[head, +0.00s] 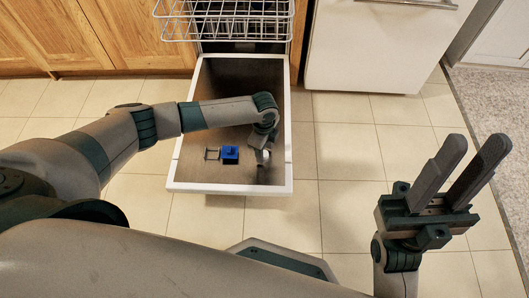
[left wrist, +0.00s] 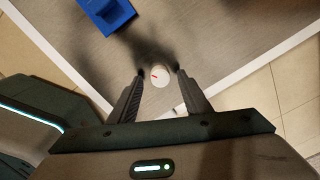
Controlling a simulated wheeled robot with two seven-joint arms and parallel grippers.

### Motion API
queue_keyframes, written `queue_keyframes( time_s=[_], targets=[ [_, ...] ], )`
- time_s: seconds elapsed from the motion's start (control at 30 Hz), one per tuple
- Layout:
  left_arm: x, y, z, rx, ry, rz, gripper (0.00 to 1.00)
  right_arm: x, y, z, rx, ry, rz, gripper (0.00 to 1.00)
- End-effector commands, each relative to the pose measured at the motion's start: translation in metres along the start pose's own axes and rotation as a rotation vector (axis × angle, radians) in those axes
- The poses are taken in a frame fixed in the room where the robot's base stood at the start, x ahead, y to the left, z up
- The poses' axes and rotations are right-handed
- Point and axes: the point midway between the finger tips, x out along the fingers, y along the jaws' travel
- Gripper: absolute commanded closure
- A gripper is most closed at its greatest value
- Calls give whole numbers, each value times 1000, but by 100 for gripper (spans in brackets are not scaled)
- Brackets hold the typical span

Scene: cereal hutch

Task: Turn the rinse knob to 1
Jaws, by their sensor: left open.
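The rinse knob (left wrist: 160,76) is a small round white dial with a short red mark, on the inner face of the open dishwasher door (head: 208,104). In the left wrist view the red mark points towards the upper left. I cannot read any numbers around the knob. My left gripper (left wrist: 159,71) is open, with one fingertip on each side of the knob and small gaps showing. In the head view my left wrist partly hides the knob (head: 263,157). My right gripper (head: 466,162) is open and empty over the floor at the right.
A blue block-like part (head: 230,155) and a small grey frame (head: 211,154) sit on the door left of my left gripper. A wire rack (head: 225,22) is pulled out above. Wooden cabinets (head: 110,35) and a white appliance (head: 375,45) stand behind. The tiled floor is clear at right.

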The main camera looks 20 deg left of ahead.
Motion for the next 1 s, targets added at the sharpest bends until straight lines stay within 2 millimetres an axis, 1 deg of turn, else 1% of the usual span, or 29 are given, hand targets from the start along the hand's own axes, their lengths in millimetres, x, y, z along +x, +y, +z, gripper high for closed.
queue_keyframes(
  time_s=[0.03,0.13,0.43,0.47,0.5,0.57,0.6,0.63,0.87,1.0],
  targets=[
    [5,0,0,0,0,0,56,0,1,-2,-3,17,-2,69],
    [8,0,0,1,0,0,56,1,2,-5,-6,38,-3,69],
    [9,0,0,1,0,0,56,2,2,-6,-7,45,-3,69],
    [9,0,0,1,0,0,58,2,2,-6,-7,45,-3,69],
    [9,0,0,1,0,0,68,2,2,-6,-7,45,-3,69],
    [8,0,0,1,0,0,82,2,2,-6,-7,45,-3,69],
    [8,0,0,1,0,0,92,2,2,-6,-7,45,-3,69],
    [8,0,0,1,0,0,97,2,2,-6,-7,45,-3,69],
    [8,0,0,-5,0,0,97,4,2,-5,-7,40,-3,69],
    [7,0,0,-25,-2,1,97,7,1,-1,-4,12,-1,69]
  ],
)
